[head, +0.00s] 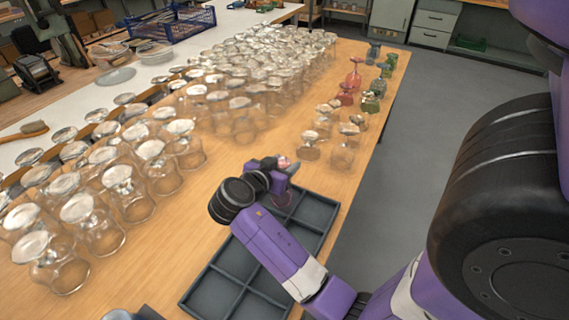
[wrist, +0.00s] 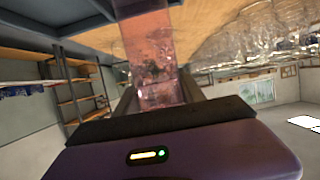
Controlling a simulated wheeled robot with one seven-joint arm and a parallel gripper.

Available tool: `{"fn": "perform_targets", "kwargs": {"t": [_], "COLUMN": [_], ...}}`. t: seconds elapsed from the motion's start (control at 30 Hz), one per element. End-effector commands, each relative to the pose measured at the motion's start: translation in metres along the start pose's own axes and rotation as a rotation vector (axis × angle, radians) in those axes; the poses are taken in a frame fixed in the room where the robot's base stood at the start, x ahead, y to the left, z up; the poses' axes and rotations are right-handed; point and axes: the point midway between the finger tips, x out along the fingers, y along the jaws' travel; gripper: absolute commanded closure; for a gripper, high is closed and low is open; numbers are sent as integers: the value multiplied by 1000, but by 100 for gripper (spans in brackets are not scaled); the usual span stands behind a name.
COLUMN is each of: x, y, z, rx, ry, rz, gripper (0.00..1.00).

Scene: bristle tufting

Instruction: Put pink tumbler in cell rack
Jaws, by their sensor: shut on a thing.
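The pink tumbler (wrist: 150,55) is clear pink glass and sits between the fingers of my gripper (wrist: 155,95) in the wrist view. In the head view my gripper (head: 280,166) is shut on it over the far end of the cell rack. The visible near cells are empty.
Many clear upturned glasses (head: 150,160) crowd the table's left and back. Several clear glasses (head: 343,150) stand just beyond the rack. Red glasses (head: 354,75) and green glasses (head: 379,86) stand farther back. The table's right edge runs close beside the rack.

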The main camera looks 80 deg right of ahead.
Motion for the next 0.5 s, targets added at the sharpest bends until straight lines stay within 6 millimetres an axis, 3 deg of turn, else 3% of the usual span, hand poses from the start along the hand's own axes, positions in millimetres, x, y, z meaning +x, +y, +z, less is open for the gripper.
{"fn": "perform_targets", "kwargs": {"t": [0.4,0.43,0.5], "x": [2,2,2], "y": [0,0,0], "z": [5,5,4], "rx": [2,1,1], "ry": [1,0,0], "rz": [-1,-1,0], "gripper": [100,50,36]}}
